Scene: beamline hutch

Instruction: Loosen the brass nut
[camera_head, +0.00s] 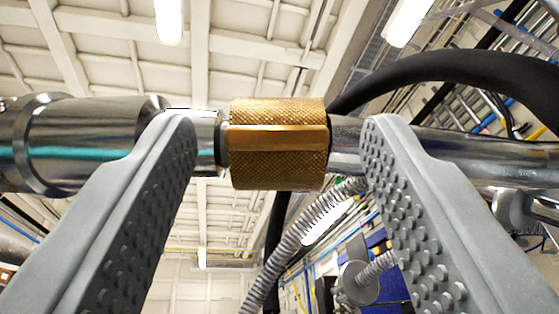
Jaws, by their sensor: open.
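The brass nut (278,143) is a knurled cylinder with a flat band, on a horizontal metal pipe (345,130) in the upper middle of the view. My gripper (275,150) is open, with one grey studded finger left of the nut and one right of it. The fingertips overlap the pipe in the picture on both sides of the nut, with gaps between them and the nut. I cannot tell how far the tips are from the pipe in depth.
A wide steel fitting (75,140) continues the pipe at left. A thick black hose (450,70) arches at upper right. A ribbed metal hose (305,235) runs below the nut. Blue equipment (393,284) stands behind the right finger. The ceiling is far behind.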

